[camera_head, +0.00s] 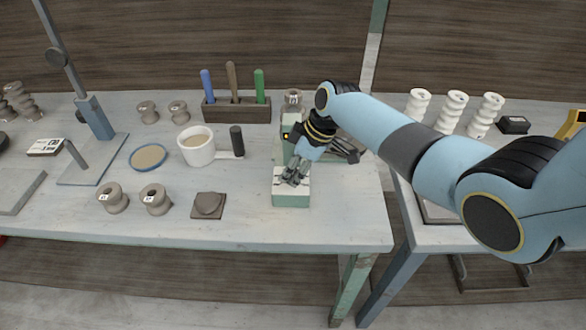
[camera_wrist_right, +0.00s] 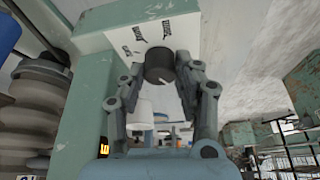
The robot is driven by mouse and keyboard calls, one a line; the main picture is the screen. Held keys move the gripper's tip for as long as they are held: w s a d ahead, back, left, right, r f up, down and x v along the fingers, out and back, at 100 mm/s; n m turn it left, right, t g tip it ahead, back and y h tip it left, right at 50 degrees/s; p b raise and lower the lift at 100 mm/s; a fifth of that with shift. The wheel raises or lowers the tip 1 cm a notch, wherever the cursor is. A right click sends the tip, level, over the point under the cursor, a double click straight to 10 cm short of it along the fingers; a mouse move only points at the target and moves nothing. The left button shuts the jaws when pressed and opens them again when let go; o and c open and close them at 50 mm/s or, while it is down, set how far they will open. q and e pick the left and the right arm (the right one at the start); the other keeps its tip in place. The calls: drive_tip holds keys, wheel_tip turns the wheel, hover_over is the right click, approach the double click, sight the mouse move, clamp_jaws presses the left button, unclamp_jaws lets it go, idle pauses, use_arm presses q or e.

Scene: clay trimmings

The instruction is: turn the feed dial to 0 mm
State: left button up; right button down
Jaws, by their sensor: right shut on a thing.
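The feed dial (camera_wrist_right: 160,66) is a dark grey round knob with a white pointer mark, set in a white panel (camera_wrist_right: 105,42) on a green housing (camera_wrist_right: 78,125). Small black labels sit around it, too blurred to read for certain. My right gripper (camera_wrist_right: 160,72) has its fingers on both sides of the dial and is shut on it. In the head view, my right gripper (camera_head: 293,177) is over the white top of a green box (camera_head: 291,200) at the table's front right and hides the dial. My left gripper is in neither view.
A tool rack (camera_head: 237,111) stands behind.

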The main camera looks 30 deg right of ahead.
drive_tip(key=c, duration=0.9)
unclamp_jaws()
drive_tip(key=shift+c, duration=0.2)
